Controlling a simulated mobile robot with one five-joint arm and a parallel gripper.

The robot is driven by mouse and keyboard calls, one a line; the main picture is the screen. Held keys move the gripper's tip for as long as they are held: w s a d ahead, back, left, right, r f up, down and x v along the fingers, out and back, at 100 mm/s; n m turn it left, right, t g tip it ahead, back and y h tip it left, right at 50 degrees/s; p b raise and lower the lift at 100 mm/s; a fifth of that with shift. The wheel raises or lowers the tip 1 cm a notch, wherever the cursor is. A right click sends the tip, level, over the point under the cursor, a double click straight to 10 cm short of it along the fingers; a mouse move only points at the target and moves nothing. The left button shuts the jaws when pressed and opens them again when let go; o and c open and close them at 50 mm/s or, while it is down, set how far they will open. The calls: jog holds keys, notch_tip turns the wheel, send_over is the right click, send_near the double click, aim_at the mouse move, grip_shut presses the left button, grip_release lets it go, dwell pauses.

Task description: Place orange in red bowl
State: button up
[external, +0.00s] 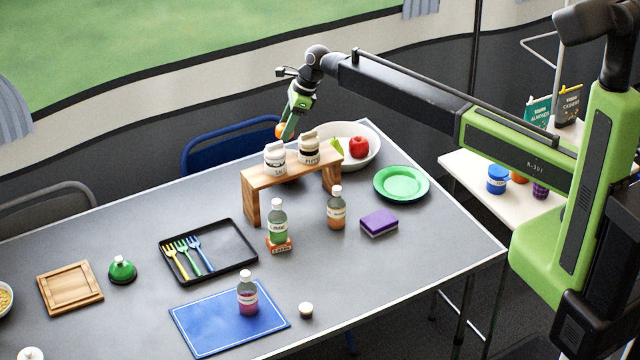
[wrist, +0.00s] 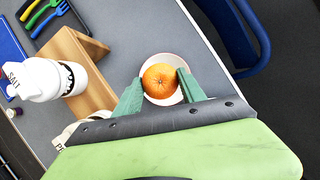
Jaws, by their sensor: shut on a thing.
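The orange (wrist: 160,80) is held between the two green fingers of my gripper (wrist: 160,87) in the wrist view. A small round bowl (wrist: 168,102) with a pale inside and a pinkish rim shows behind and around the orange in that view. The orange appears over it, but the gap between them cannot be judged. In the external view my gripper (external: 285,132) is up behind the wooden stand, with part of the orange (external: 280,130) showing at its fingertips. The small bowl is mostly or wholly hidden behind the stand there.
The wooden stand (external: 252,207) carries two white jars (external: 275,158) close to my gripper. A large white bowl (external: 370,157) with a red apple (external: 359,147) is to its right. A blue chair (external: 215,150) is behind the table.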

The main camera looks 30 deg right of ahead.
notch_tip(320, 180, down, 11)
jog(key=b, duration=1.1)
jog(key=o, duration=1.4)
jog(key=shift+o, duration=0.2)
notch_tip(320, 180, up, 7)
jog(key=p, duration=0.7)
jog(key=shift+r, duration=0.2)
jog(key=shift+f, duration=0.2)
